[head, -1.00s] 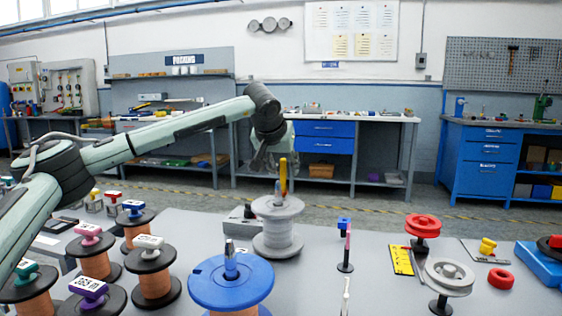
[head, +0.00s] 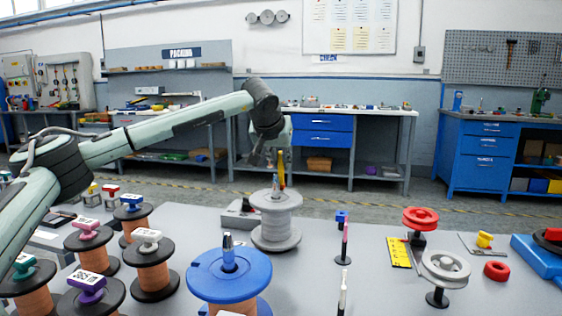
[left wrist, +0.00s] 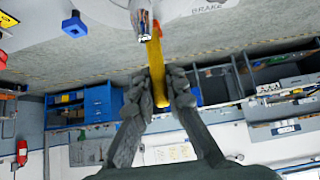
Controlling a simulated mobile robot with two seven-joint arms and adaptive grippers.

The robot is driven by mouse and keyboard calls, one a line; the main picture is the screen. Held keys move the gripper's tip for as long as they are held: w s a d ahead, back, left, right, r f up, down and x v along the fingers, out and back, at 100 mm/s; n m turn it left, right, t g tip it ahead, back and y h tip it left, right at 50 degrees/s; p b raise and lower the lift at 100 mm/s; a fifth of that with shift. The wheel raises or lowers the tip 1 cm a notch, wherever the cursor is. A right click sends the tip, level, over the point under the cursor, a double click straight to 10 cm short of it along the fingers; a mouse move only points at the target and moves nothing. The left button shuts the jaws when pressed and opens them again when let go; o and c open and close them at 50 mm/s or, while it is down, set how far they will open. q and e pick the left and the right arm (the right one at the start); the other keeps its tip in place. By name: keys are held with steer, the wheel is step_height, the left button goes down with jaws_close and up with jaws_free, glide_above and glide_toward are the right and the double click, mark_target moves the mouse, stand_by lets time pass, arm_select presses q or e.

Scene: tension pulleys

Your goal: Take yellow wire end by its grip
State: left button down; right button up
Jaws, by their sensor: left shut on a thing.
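The yellow wire-end grip (head: 281,163) stands upright above the pale grey spool (head: 276,228) in the head view. My left gripper (head: 270,158) comes down to it from above and left. In the left wrist view the yellow grip (left wrist: 155,68) runs between both fingers of my left gripper (left wrist: 161,92), which are shut on it. A shiny metal tip (left wrist: 143,24) lies beside the grip's far end. The wire itself is not clear. My right gripper is not in view.
A blue spool (head: 229,278) stands in front of the grey one. Several copper spools (head: 152,268) with coloured tags crowd the left. A pink-topped pin (head: 344,246), a grey pulley (head: 445,270) and a red pulley (head: 421,219) stand to the right. Bare table lies between.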

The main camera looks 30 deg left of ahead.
arm_select(q)
steer(key=shift+r, duration=0.1)
stand_by(0.6)
steer(key=shift+r+p, duration=0.55)
steer(key=shift+p, duration=0.15)
steer(key=shift+r, duration=0.15)
steer(key=shift+r+p, duration=0.5)
steer(key=shift+p, duration=0.15)
steer(key=shift+r, duration=0.2)
steer(key=shift+r+p, duration=0.55)
steer(key=shift+p, duration=0.2)
